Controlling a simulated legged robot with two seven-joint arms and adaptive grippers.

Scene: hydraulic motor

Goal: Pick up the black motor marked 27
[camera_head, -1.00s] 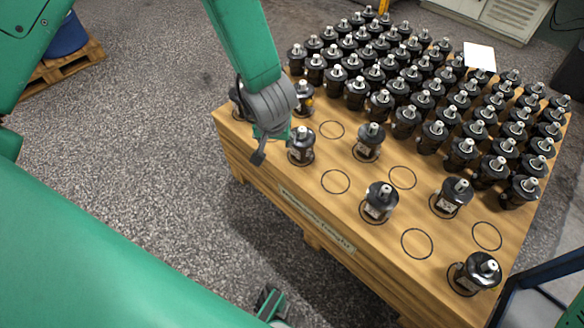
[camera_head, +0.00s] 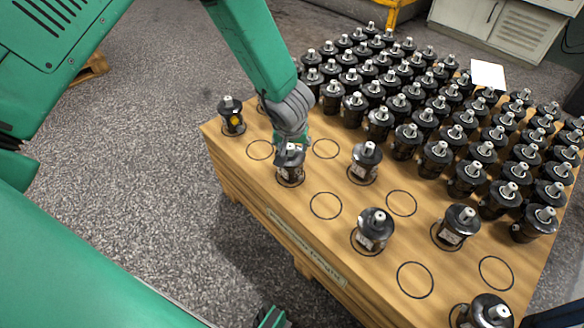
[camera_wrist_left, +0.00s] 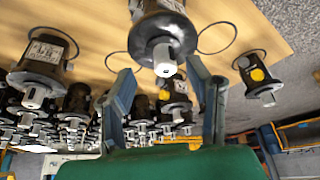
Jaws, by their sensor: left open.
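Black motors with silver shafts stand upright on a wooden pallet box (camera_head: 237,190). I cannot read a 27 on any of them. My left gripper (camera_head: 291,143) is over one motor (camera_head: 290,172) in the front row and partly hides its top. In the left wrist view, the open fingers (camera_wrist_left: 165,90) point toward a motor (camera_wrist_left: 160,32), with its shaft end between and just beyond the fingertips. I see no grip on it. My right gripper is not seen.
A motor with a yellow mark (camera_head: 231,116) stands at the left corner. Other motors stand close by, at right (camera_head: 365,162) and front right (camera_head: 373,230). Dense rows of motors fill the back. Empty drawn circles (camera_head: 325,205) leave free room between the front motors.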

